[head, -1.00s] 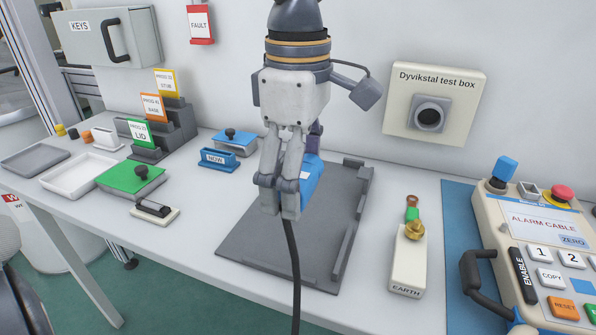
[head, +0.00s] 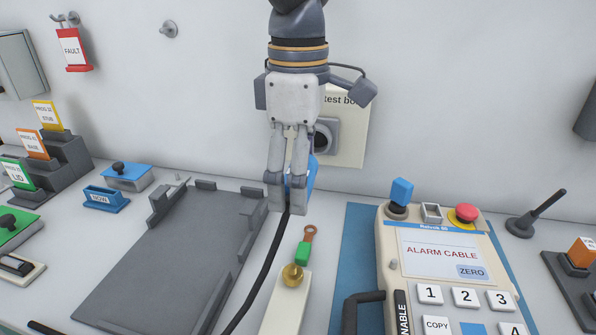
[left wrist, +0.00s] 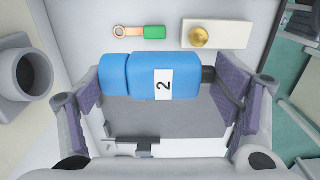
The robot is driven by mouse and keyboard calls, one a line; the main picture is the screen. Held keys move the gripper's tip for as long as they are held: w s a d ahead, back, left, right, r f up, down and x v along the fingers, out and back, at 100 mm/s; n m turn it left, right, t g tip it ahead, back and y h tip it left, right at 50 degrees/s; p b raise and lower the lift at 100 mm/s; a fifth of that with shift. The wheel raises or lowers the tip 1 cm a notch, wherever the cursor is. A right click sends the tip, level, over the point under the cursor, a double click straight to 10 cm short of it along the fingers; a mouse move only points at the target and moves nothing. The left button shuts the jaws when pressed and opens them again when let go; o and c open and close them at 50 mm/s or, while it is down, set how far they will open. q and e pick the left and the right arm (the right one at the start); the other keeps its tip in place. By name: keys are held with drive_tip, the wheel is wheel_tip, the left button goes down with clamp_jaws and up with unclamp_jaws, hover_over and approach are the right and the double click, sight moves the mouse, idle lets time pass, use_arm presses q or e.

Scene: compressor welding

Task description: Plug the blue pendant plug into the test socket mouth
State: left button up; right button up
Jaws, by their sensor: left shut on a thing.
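My left gripper (head: 287,190) is shut on the blue plug (head: 309,180), which is mostly hidden behind the fingers in the head view. In the left wrist view the plug (left wrist: 165,76) lies crosswise between the purple finger pads, with a label "2" and a black cable at its right end. The cable (head: 258,275) hangs down toward the bottom of the head view. The test socket mouth (head: 323,138) is a dark round opening on the wall box (head: 350,145), partly hidden behind my gripper. It also shows in the left wrist view (left wrist: 15,75), left of the plug and apart from it. My right gripper is not in view.
A grey tray (head: 170,260) lies at left. A pendant (head: 440,250) lies on a blue mat at right.

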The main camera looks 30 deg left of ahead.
use_arm(q)
drive_tip(key=w, duration=0.3)
drive_tip(key=w+a, duration=0.1)
drive_tip(key=w, duration=0.1)
drive_tip(key=shift+w+a+r+b, duration=0.1)
drive_tip(key=shift+w+a+b, duration=0.1)
drive_tip(key=shift+w+b, duration=0.15)
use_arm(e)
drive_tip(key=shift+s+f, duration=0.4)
use_arm(q)
drive_tip(key=shift+w, duration=0.1)
drive_tip(key=shift+w+r+p, duration=0.1)
drive_tip(key=shift+r+p, duration=0.05)
drive_tip(key=shift+p, duration=0.2)
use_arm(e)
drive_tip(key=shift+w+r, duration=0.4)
use_arm(q)
drive_tip(key=shift+f, duration=0.55)
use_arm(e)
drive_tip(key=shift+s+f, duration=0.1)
